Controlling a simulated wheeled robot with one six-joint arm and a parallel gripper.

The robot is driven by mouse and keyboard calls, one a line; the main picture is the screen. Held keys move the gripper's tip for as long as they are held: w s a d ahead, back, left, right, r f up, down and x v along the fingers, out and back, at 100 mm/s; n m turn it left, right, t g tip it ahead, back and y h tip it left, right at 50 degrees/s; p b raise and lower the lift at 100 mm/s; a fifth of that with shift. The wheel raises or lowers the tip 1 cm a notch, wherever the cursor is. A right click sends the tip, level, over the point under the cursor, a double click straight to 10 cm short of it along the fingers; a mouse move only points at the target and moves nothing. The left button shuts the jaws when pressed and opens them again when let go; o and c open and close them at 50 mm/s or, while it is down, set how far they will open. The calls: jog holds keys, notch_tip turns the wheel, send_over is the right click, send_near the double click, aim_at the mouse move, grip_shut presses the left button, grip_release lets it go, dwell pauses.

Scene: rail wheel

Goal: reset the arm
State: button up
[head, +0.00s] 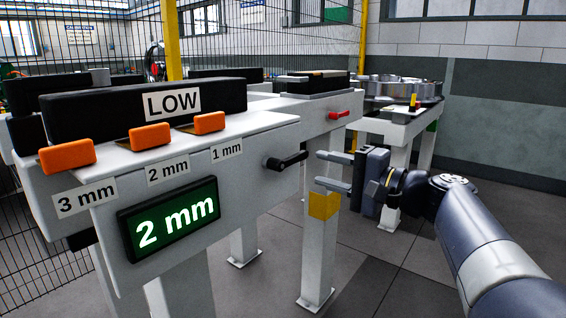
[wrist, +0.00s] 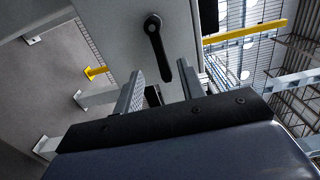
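My gripper (head: 334,171) is in the middle right of the head view, at the end of my grey arm. Its two fingers are spread apart, with nothing between them. The fingers point left toward a black lever handle (head: 287,161) on the end face of the white machine (head: 120,190). A gap shows between fingertips and handle in the head view. In the wrist view, my gripper's fingers (wrist: 163,88) are also apart, and the black handle (wrist: 157,45) hangs beyond them, tilted down to the right.
The machine carries orange tabs (head: 150,136) marked 1, 2 and 3 mm, a LOW block (head: 145,109) and a green display (head: 168,218) reading 2 mm. A red handle (head: 338,115) and a table with a metal wheel (head: 400,88) stand behind. Floor at right is clear.

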aim_at(294, 162)
jog(key=x, duration=0.9)
jog(key=shift+w, duration=0.1)
jog(key=shift+f+m+p, duration=0.1)
jog(key=shift+m+p, duration=0.55)
jog(key=shift+m, duration=0.25)
jog(key=shift+f+m+p, duration=0.35)
jog(key=shift+m+p, duration=0.3)
jog(key=shift+m, duration=0.05)
jog(key=shift+f, duration=0.15)
